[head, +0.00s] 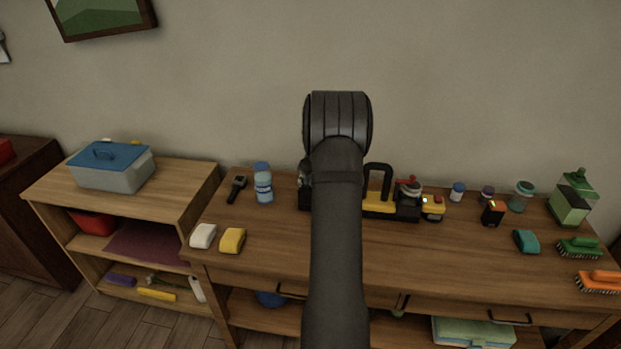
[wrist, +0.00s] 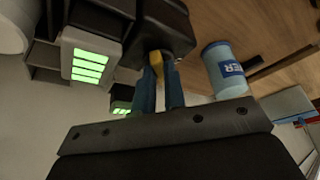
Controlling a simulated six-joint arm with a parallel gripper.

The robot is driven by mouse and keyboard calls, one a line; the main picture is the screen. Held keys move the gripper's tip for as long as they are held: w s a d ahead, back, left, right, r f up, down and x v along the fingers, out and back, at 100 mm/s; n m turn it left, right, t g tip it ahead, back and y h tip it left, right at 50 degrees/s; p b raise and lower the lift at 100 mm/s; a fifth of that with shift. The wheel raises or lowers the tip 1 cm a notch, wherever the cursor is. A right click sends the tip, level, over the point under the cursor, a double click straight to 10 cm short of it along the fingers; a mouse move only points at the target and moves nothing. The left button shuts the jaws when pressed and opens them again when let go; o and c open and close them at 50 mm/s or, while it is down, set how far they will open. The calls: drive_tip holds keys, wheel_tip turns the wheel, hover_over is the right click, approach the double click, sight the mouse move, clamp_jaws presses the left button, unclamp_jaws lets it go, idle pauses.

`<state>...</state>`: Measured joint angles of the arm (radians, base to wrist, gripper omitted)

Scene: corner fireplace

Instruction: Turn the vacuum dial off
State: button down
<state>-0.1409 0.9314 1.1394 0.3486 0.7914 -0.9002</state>
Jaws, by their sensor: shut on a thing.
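A yellow and black device with a black handle, seemingly the vacuum (head: 378,207), stands on the wooden workbench, partly hidden behind my arm in the head view. In the wrist view, my gripper (wrist: 158,75) has its two blue fingers closed around a small yellow piece, which looks like the dial (wrist: 156,62). The yellow piece sits against a dark housing (wrist: 165,28). Its setting cannot be read. My gripper's fingers are hidden behind my arm in the head view.
A blue-labelled bottle (head: 263,184) stands left of the device and close to my gripper in the wrist view (wrist: 224,70). Green-lit panels (wrist: 88,62) are near the fingers. Small jars, brushes and a green bottle (head: 571,202) stand at the right. The bench's front middle is mostly clear.

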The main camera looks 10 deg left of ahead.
drive_tip(key=n, duration=0.1)
drive_tip(key=n+g, duration=0.1)
drive_tip(key=n, duration=0.1)
drive_tip(key=shift+w+d+y, duration=0.15)
drive_tip(key=shift+w+y, duration=0.05)
drive_tip(key=shift+y, duration=0.1)
drive_tip(key=shift+w+n+g+y, duration=0.15)
drive_tip(key=shift+n+g, duration=0.4)
drive_tip(key=shift+n, duration=0.8)
drive_tip(key=shift+w+n+g+y, duration=0.15)
drive_tip(key=shift+n+g, duration=0.4)
drive_tip(key=shift+n, duration=0.8)
drive_tip(key=shift+s, duration=0.1)
drive_tip(key=c, duration=1.5)
unclamp_jaws()
drive_tip(key=v, duration=1.7)
drive_tip(key=shift+r, duration=0.25)
drive_tip(key=shift+f, duration=0.1)
